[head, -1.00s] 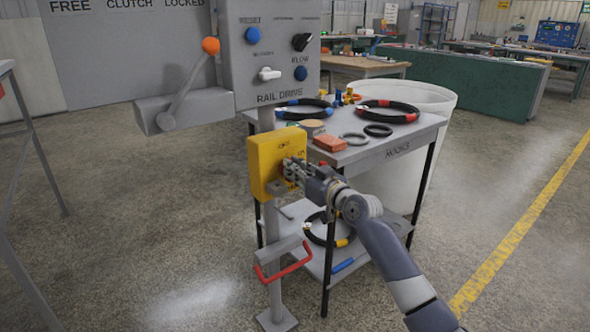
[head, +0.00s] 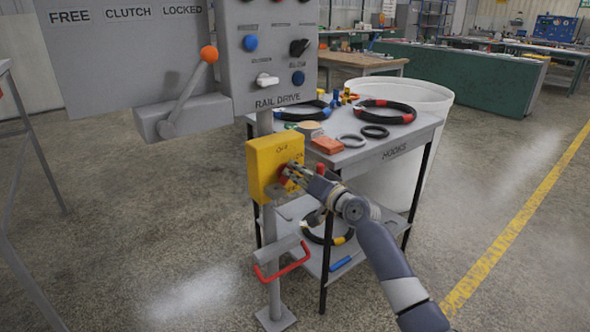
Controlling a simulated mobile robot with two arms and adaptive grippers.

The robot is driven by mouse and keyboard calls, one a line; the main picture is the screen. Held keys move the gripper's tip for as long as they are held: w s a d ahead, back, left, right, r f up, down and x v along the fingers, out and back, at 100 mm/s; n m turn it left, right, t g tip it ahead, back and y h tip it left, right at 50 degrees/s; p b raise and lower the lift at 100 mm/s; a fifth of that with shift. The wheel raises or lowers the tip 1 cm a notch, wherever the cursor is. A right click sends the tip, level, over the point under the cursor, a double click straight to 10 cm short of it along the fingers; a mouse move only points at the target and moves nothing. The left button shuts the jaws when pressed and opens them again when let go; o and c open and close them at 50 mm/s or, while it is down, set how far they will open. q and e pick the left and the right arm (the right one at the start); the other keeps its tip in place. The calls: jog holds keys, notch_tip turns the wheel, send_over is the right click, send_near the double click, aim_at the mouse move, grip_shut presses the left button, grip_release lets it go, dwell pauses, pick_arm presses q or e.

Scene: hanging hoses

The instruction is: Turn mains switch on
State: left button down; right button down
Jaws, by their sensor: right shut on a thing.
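The mains switch is a yellow box (head: 262,158) on a grey post, below the rail drive panel in the head view. Which way the knob points is hidden by the fingers. Small lettering on the box face is too small to read for certain. My left gripper is not in view.
A grey panel with a lever with an orange ball (head: 209,54) hangs above left. A grey table (head: 402,137) with hoses, rings and a red block stands close behind the switch. A red handle (head: 283,263) sits low on the post.

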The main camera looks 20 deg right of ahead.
pick_arm(q)
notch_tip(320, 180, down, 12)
jog(key=p, duration=0.3)
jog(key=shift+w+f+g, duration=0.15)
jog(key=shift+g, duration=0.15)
pick_arm(e)
jog(key=shift+d+f+m, duration=0.1)
jog(key=shift+f+m, duration=0.15)
jog(key=shift+m, duration=1.4)
jog(key=shift+d+f+m, duration=0.1)
jog(key=shift+f+m, duration=0.1)
jog(key=shift+m, duration=1.5)
jog(key=shift+d+f+m, duration=0.1)
jog(key=shift+f+m, duration=0.15)
jog(key=shift+m, duration=1.4)
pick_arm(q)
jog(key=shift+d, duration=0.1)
pick_arm(e)
jog(key=c, duration=1.6)
grip_release()
jog(key=shift+c, duration=0.2)
jog(key=v, duration=1.2)
jog(key=shift+w, duration=0.1)
